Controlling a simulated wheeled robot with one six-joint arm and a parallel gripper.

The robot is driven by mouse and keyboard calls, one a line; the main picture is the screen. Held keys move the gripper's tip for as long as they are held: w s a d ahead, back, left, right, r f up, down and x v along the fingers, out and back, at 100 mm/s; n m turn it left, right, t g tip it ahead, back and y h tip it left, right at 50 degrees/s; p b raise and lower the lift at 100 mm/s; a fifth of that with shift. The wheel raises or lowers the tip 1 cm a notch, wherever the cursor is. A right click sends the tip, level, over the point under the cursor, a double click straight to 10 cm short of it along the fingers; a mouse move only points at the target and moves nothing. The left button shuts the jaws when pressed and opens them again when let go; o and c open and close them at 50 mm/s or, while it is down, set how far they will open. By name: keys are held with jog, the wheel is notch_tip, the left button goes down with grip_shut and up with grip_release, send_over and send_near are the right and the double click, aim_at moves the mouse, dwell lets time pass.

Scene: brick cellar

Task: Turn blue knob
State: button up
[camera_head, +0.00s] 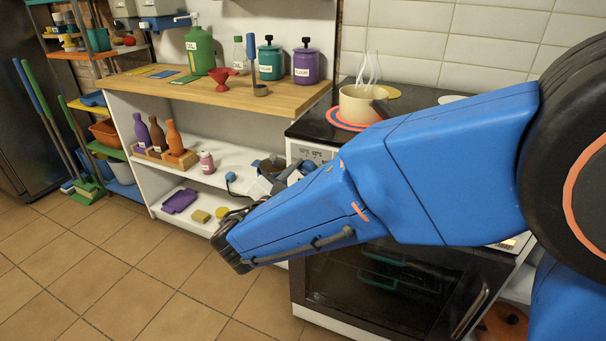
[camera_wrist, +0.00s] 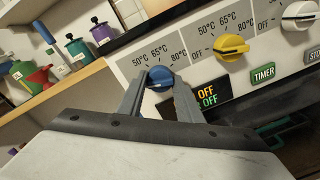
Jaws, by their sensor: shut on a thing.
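The blue knob (camera_wrist: 160,78) sits on the white control panel (camera_wrist: 197,55) of the stove, under a temperature scale marked 50°C, 65°C and 80°C. In the wrist view my gripper (camera_wrist: 158,86) has one finger on each side of the knob and is shut on it. The knob's lower part is partly hidden by the fingers. In the head view my gripper (camera_head: 283,176) reaches the stove front, and my blue arm hides most of the panel and the knob.
A yellow knob (camera_wrist: 231,47) and a white knob (camera_wrist: 300,15) are to the right on the panel, above a TIMER button (camera_wrist: 263,73). A steaming pot (camera_head: 358,104) stands on the stove top. A wooden counter (camera_head: 262,97) with bottles and canisters is at left. The tiled floor (camera_head: 90,270) is clear.

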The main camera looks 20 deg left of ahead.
dwell(0.4)
jog(key=o, duration=1)
jog(key=shift+s, duration=0.1)
jog(key=s, duration=0.5)
jog(key=s+a, duration=0.1)
jog(key=s, duration=0.5)
jog(key=s+a, duration=0.1)
jog(key=s, duration=0.5)
jog(key=shift+a+r, duration=0.1)
jog(key=shift+r, duration=0.05)
jog(key=shift+s, duration=0.1)
